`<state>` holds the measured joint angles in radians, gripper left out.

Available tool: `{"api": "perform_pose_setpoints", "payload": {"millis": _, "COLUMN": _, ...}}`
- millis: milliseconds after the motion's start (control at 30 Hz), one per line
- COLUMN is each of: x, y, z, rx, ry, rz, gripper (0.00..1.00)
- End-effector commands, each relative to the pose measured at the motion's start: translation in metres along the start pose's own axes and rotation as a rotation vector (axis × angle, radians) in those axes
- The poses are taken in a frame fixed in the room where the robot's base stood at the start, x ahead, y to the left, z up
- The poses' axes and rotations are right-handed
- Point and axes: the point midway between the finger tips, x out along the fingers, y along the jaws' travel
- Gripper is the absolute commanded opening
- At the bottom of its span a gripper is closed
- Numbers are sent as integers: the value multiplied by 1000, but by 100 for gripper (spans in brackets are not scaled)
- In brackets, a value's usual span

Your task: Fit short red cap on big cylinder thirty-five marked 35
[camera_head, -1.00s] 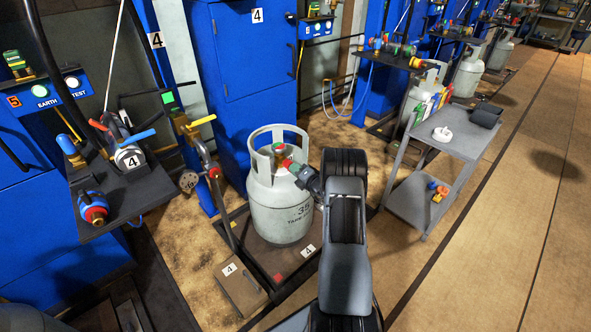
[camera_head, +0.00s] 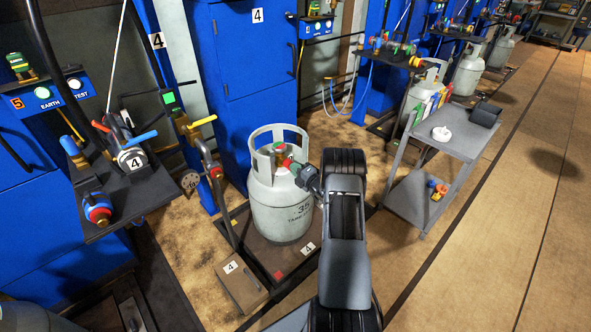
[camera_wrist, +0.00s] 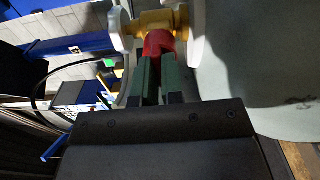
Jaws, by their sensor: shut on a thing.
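The big grey-white cylinder (camera_head: 283,215), marked 35, stands upright on a dark scale platform (camera_head: 250,258). A collar with openings rings its top. My gripper (camera_head: 294,168) reaches into the collar from the right. In the wrist view my gripper's green fingers (camera_wrist: 157,78) are shut on the short red cap (camera_wrist: 158,43). The cap is at the end of the brass valve (camera_wrist: 155,20) and appears to touch it. I cannot tell how far it sits on the valve. A red spot also shows inside the collar in the head view, beside the fingers.
A grey trolley (camera_head: 455,143) with a white round item stands to the right. A dark shelf (camera_head: 135,185) with tools and a post with a yellow handle (camera_head: 203,120) are at the left. Blue cabinets line the back. The floor at right is clear.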

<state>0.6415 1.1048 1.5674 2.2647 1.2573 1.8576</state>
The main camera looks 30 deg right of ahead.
Motion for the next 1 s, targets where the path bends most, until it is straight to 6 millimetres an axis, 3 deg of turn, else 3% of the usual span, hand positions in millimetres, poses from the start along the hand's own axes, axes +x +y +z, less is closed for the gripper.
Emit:
{"api": "perform_pose_setpoints", "payload": {"millis": 167, "x": 0, "y": 0, "z": 0, "rx": 26, "ry": 0, "rz": -1, "gripper": 0}}
{"api": "perform_pose_setpoints", "payload": {"millis": 500, "x": 0, "y": 0, "z": 0, "rx": 273, "ry": -1, "rz": -1, "gripper": 0}}
{"api": "perform_pose_setpoints", "payload": {"millis": 1000, "x": 1, "y": 1, "z": 0, "rx": 376, "ry": -1, "rz": -1, "gripper": 0}}
